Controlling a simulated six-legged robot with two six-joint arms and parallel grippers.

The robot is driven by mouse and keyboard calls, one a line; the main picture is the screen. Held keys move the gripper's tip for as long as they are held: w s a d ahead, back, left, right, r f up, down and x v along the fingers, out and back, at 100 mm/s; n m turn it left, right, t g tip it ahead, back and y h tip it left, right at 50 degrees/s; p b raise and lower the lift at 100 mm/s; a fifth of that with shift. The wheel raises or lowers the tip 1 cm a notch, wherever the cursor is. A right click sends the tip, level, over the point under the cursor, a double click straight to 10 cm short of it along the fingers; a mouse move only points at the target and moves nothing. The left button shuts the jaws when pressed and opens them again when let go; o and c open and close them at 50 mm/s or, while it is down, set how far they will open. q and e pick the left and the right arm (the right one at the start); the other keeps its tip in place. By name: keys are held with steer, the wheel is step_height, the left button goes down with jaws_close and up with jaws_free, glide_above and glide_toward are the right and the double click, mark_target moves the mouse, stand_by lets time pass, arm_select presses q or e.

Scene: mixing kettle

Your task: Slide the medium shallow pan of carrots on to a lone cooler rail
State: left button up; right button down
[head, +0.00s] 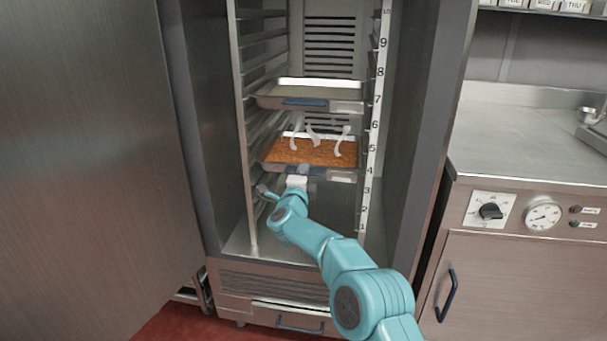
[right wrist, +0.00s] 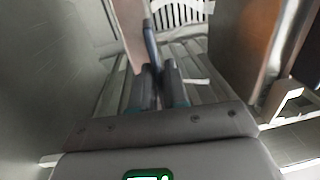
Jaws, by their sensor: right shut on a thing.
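The shallow pan of carrots (head: 314,150) is inside the open cooler, below another pan, at about the number 4 on the rail scale. Its orange filling shows, with pale wisps above it. My right gripper (head: 303,171) is at the pan's front edge, shut on its blue handle (head: 280,168). In the right wrist view the fingers (right wrist: 160,88) close on a dark blue strip (right wrist: 150,42). The pan's rear edge on the rails is hard to make out. My left gripper is not in view.
Another shallow pan (head: 312,94) with a blue handle sits higher, near number 7. The cooler door (head: 90,170) stands open at the left. Side rails (head: 262,57) above and below the pans look empty. A steel counter (head: 530,140) with a dial stands at the right.

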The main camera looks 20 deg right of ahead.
steer(key=shift+r, duration=0.15)
steer(key=c, duration=1.1)
jaws_free()
steer(key=shift+s, duration=0.1)
steer(key=o, duration=0.4)
steer(key=shift+f, duration=0.45)
steer(key=shift+o, duration=0.6)
steer(key=shift+r, duration=0.2)
steer(key=b+v, duration=0.7)
steer(key=shift+b, duration=0.3)
